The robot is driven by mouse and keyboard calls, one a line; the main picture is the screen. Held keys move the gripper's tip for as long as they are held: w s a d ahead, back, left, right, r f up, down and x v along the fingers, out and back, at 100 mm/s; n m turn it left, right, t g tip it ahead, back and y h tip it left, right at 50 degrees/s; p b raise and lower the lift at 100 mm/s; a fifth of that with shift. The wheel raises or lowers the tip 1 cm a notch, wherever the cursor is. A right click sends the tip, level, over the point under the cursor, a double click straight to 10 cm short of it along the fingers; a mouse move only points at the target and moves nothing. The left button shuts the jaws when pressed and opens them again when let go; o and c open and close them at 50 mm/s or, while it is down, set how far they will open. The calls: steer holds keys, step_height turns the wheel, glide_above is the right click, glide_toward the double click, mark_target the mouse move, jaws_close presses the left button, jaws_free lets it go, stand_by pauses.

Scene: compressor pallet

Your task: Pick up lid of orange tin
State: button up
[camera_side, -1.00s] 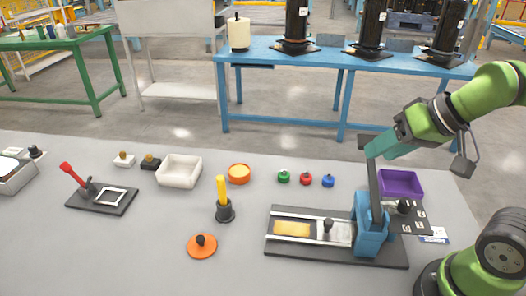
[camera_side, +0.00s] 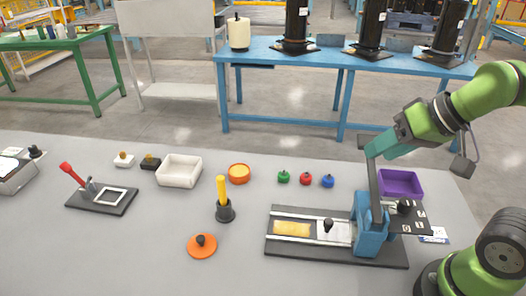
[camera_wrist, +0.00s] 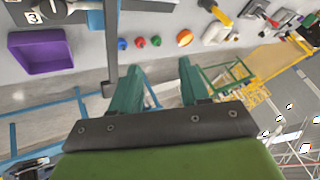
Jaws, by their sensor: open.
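The orange lid (camera_side: 202,246), a flat disc with a black knob, lies on the grey table at the front centre in the side view. The orange tin (camera_side: 239,173) stands open further back, apart from the lid; it also shows in the wrist view (camera_wrist: 184,38). My gripper (camera_side: 370,152) is at the right, above the table near the blue press, far from the lid. In the wrist view its two teal fingers (camera_wrist: 158,75) are spread apart with nothing between them. I cannot make out the lid in the wrist view.
A yellow-handled tool (camera_side: 223,192) stands upright in a black holder between tin and lid. A blue press (camera_side: 368,225) on a black base and a purple bin (camera_side: 401,183) are at the right. Green, red and blue knobbed pieces (camera_side: 306,179) sit mid-table. A white bin (camera_side: 179,170) is left of the tin.

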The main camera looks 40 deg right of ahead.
steer(key=o, duration=1)
steer(key=shift+o, duration=0.2)
steer(key=n+g, duration=0.4)
steer(key=n, duration=0.5)
glide_toward(202, 239)
steer(key=shift+m+h, duration=0.3)
steer(key=shift+h, duration=0.1)
steer(key=x, duration=0.4)
steer(key=shift+s+a+f, duration=0.25)
steer(key=shift+f, duration=0.1)
steer(key=shift+w+x, duration=0.2)
steer(key=shift+x, duration=1.15)
steer(key=shift+w+x, duration=0.2)
steer(key=shift+x, duration=1.15)
